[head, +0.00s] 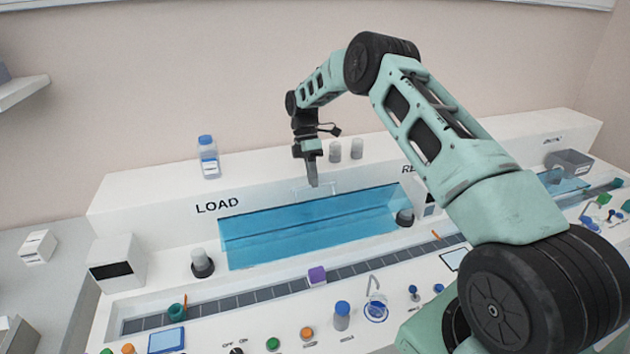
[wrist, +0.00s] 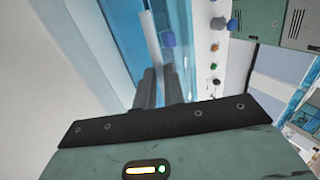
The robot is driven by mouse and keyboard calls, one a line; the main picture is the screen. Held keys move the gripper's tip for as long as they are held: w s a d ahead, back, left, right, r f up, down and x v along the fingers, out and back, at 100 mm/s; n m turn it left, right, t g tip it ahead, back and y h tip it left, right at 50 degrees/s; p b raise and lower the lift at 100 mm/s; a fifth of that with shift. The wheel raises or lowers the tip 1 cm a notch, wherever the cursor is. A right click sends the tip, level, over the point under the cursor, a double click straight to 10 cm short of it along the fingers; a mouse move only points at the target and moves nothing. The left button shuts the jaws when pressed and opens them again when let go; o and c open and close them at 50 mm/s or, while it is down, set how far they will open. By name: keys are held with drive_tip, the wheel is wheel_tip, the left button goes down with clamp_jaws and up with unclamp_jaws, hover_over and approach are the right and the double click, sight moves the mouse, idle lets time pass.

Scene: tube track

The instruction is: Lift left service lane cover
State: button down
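The left service lane cover (head: 300,228) is a clear blue panel in the long opening beside the LOAD label. It seems to lie in place; any small tilt cannot be told. A faint clear handle (head: 317,190) shows near its back edge. My gripper (head: 313,184) points down at that handle, its fingertips overlapping it in the head view. In the wrist view my gripper (wrist: 159,72) shows two dark fingers with a narrow gap between them. Whether they touch or grip the clear handle cannot be told. Part of the blue cover (wrist: 118,35) shows beyond the fingers.
A belt track with a purple block (head: 317,276) runs in front of the cover. A capped bottle (head: 208,158) and two grey cylinders (head: 335,151) stand on the back ledge. Knobs stand at both cover ends. A second blue cover (head: 562,183) is at right, partly hidden.

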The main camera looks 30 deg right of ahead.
drive_tip(key=shift+w+d+f+b, duration=0.25)
drive_tip(key=shift+w+f+b, duration=0.05)
drive_tip(key=shift+w+f, duration=0.45)
drive_tip(key=shift+w+d+f+b, duration=0.2)
drive_tip(key=shift+w+f+b, duration=0.1)
drive_tip(key=shift+w+f, duration=0.4)
drive_tip(key=shift+r, duration=0.1)
drive_tip(key=c, duration=1.5)
unclamp_jaws()
drive_tip(key=shift+w, duration=0.1)
drive_tip(key=shift+r, duration=0.15)
drive_tip(key=shift+w+r, duration=0.1)
drive_tip(key=v, duration=0.7)
drive_tip(key=shift+d+r, duration=0.1)
